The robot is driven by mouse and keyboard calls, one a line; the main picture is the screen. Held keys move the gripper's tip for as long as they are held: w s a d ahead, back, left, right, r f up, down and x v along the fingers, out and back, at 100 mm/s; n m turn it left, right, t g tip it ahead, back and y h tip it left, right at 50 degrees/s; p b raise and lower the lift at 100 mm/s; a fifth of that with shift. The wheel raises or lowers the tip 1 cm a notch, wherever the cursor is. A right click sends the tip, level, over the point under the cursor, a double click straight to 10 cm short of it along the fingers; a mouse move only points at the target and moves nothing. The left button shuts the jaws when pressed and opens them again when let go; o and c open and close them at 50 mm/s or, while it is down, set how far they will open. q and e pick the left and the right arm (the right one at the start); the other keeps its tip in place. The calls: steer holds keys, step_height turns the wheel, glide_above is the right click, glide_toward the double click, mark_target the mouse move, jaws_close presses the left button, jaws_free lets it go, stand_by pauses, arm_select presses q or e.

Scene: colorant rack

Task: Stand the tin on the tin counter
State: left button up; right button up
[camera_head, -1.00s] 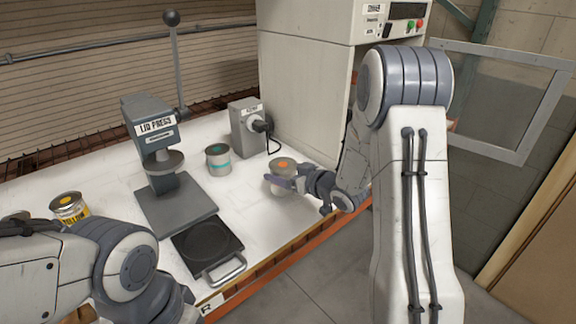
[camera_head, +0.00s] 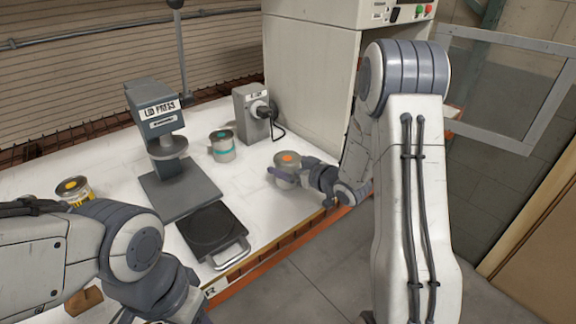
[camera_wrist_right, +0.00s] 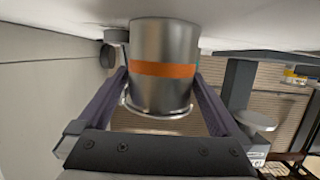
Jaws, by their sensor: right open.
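A metal tin with an orange band and orange lid spot (camera_head: 288,158) stands upright on the white counter (camera_head: 250,205), near its front edge. It also shows in the right wrist view (camera_wrist_right: 163,45), between the two fingers. My right gripper (camera_head: 284,176) is open, with a finger on either side of this tin; I cannot tell whether they touch it. It also shows in the right wrist view (camera_wrist_right: 160,88). A tin with a teal band (camera_head: 222,147) stands farther back. A yellow-labelled tin (camera_head: 74,189) stands at the left, partly behind my left arm. My left gripper is not in view.
A grey box with a cable (camera_head: 250,110) stands behind the teal tin. A tall cabinet (camera_head: 315,70) bounds the counter's back right.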

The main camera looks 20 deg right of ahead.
steer(key=b+v, duration=0.1)
steer(key=v, duration=1.1)
steer(key=shift+r, duration=0.15)
steer(key=a+g, duration=0.1)
steer(key=w+a+f+g+h, duration=0.1)
steer(key=a, duration=0.1)
steer(key=a+n+h, duration=0.1)
steer(key=a, duration=0.1)
steer(key=shift+w+a+f+g, duration=0.1)
steer(key=shift+w+f+g, duration=0.1)
steer(key=shift+g, duration=0.2)
steer(key=s+a+g, duration=0.1)
steer(key=a, duration=0.1)
steer(key=s+a+g+h, duration=0.1)
steer(key=s+a, duration=0.1)
steer(key=a, duration=0.1)
steer(key=shift+s+a+f+g+h, duration=0.2)
steer(key=shift+a+g+h, duration=0.1)
steer(key=shift+g, duration=0.1)
steer(key=s+a+r+n+g, duration=0.1)
steer(key=s+a+g, duration=0.3)
steer(key=s, duration=0.8)
steer(key=s+a+r+n+g+p, duration=0.1)
steer(key=s+a+g, duration=0.3)
steer(key=s+a, duration=0.3)
steer(key=s, duration=0.5)
steer(key=shift+r, duration=0.2)
